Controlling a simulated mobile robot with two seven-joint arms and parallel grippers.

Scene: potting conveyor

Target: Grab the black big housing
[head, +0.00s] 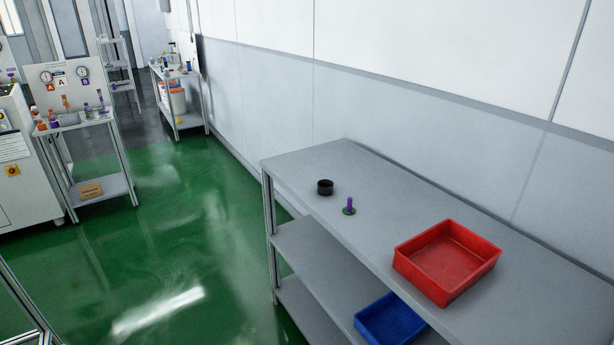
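A small black round housing (325,187) stands on the top of the grey shelf table (380,210), near its far left end. It looks like an open-topped cup. No other black housing shows on this table, so I cannot compare its size. Neither of my grippers shows in the head view.
A purple and green part (349,206) stands just right of the housing. A red tray (447,262) sits further right, and a blue tray (388,320) lies on the shelf below. A wall runs behind the table. Green floor (180,240) is clear to the left.

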